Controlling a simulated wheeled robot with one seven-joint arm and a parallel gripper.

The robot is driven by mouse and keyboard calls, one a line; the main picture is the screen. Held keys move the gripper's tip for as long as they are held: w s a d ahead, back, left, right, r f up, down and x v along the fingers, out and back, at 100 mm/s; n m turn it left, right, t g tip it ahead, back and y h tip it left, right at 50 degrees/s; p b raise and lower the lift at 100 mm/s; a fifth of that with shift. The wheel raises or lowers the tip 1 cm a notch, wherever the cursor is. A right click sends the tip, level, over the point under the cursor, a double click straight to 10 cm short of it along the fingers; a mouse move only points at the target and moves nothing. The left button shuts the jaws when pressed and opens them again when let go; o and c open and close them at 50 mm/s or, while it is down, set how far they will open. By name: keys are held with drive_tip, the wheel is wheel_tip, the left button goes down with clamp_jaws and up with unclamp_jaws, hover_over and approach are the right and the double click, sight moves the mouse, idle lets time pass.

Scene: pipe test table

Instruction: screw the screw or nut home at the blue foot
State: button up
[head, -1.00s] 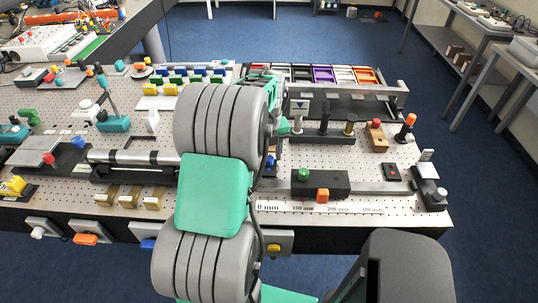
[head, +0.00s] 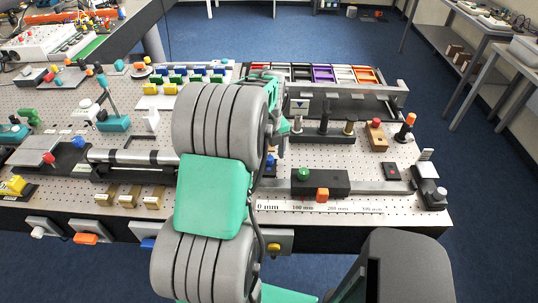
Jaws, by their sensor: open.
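My arm, mint green and grey, reaches over the middle of the pipe test table (head: 330,208). My gripper (head: 278,140) is only partly in view past the right edge of my thick grey arm link, and its fingertips are mostly hidden. It is open. A small blue piece (head: 270,160) shows just below it, partly covered by my arm; I cannot tell if it is the blue foot. I cannot make out a screw or nut there. A dark block (head: 323,136) with several upright posts stands just right of the gripper.
A black block with a green knob (head: 304,174) and an orange knob (head: 322,194) lies in front, right of my arm. A wooden block (head: 376,137) stands further right. Coloured bins (head: 322,74) line the back. Many small fixtures crowd the left side.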

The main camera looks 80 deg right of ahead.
drive_tip(key=n, duration=0.4)
drive_tip(key=n, duration=0.5)
drive_tip(key=shift+n, duration=0.7)
drive_tip(key=n, duration=0.2)
drive_tip(key=shift+n, duration=0.4)
drive_tip(key=n, duration=0.3)
drive_tip(key=shift+n, duration=0.3)
